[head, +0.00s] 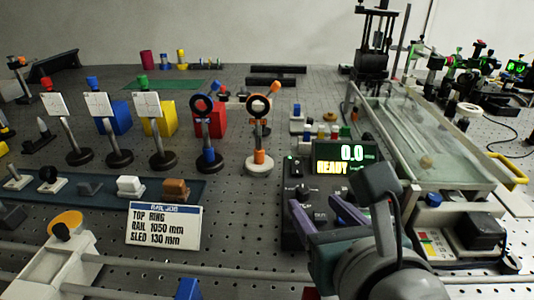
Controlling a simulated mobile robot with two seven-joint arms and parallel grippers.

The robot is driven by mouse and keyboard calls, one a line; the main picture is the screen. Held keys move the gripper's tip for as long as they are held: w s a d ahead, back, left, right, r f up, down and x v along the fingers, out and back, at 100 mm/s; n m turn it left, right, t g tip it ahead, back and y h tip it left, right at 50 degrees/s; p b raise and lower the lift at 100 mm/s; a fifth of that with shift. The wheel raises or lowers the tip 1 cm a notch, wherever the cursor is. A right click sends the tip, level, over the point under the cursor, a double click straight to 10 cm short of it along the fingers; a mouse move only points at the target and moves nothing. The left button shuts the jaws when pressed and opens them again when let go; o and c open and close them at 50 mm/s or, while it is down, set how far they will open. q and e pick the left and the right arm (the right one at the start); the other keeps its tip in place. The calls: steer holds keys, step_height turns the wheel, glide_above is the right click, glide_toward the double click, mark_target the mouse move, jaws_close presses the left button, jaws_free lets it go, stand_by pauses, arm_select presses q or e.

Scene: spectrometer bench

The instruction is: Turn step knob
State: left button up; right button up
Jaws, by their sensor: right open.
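A black control box (291,238) stands on the bench right of centre. Its green display (346,157) reads 0.0 and READY. A dark knob (302,190) shows on the box's top face below the display; its label is too small to read, so I cannot tell if it is the step knob. My right gripper (314,201) is open over the box, its two purple fingers apart with nothing seen between them. The fingertips are close to the knob; I cannot tell whether they touch it. My right wrist hides the box's lower right part. My left gripper is not in view.
A white sign (164,225) reads RAIL JOB, TOP RING, RAIL 1050 mm, SLED 130 mm. Post-mounted optics stand at the back left, including an orange-ringed one (259,162). A glass-topped trough (425,140) lies right of the box. Pale rails (190,272) cross the front.

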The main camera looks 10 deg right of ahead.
mark_target(305, 194)
steer(key=x, duration=0.4)
steer(key=shift+w+f+b, duration=0.1)
steer(key=shift+b, duration=0.3)
jaws_close()
